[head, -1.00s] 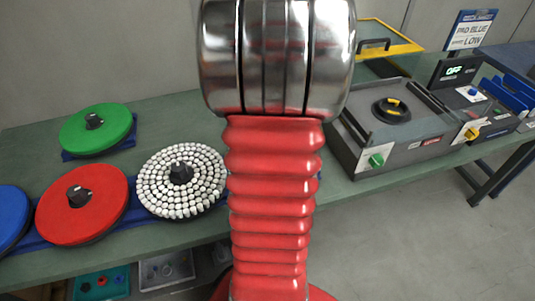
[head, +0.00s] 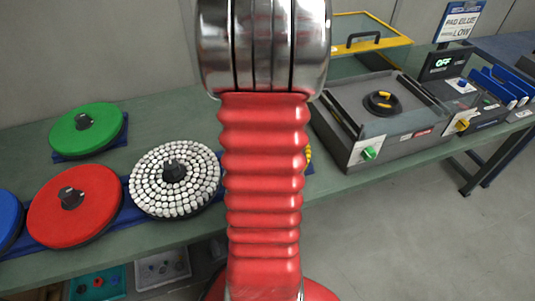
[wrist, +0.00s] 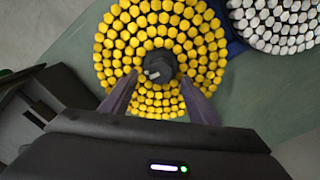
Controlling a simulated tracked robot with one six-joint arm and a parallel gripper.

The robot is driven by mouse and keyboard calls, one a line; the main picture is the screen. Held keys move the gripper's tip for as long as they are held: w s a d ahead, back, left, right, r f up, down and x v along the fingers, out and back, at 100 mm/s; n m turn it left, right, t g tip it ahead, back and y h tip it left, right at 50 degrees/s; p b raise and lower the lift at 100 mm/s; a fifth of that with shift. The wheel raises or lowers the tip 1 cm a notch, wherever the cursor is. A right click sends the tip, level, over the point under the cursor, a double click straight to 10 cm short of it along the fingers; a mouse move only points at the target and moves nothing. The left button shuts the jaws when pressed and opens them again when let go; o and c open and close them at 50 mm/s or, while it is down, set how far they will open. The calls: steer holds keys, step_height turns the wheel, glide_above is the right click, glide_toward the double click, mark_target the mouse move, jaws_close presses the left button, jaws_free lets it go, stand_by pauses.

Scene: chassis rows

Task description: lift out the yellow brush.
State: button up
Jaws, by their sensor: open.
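The yellow brush (wrist: 122,45) is a round disc of yellow tufts with a dark central hub (wrist: 160,66), seen from above in the wrist view. In the head view, my red arm hides nearly all of it; only a yellow sliver (head: 308,154) shows at the arm's right edge. My gripper (wrist: 158,82) is open in the wrist view, its fingers over the near part of the brush, with the hub between and just beyond their tips. I cannot tell the height of the tips above the brush. My arm hides the gripper in the head view.
A white-tufted brush (head: 150,180) lies beside the yellow one, with red (head: 92,205), green (head: 86,129) and blue (head: 8,215) discs farther left. A grey machine (head: 425,125) holding a black ring stands close on the right. Green bench (head: 150,240) is bare in front.

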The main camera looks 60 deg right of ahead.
steer(key=shift+f, duration=0.25)
steer(key=shift+f, duration=2.55)
steer(key=shift+c, duration=0.6)
jaws_close()
steer(key=shift+r, duration=0.1)
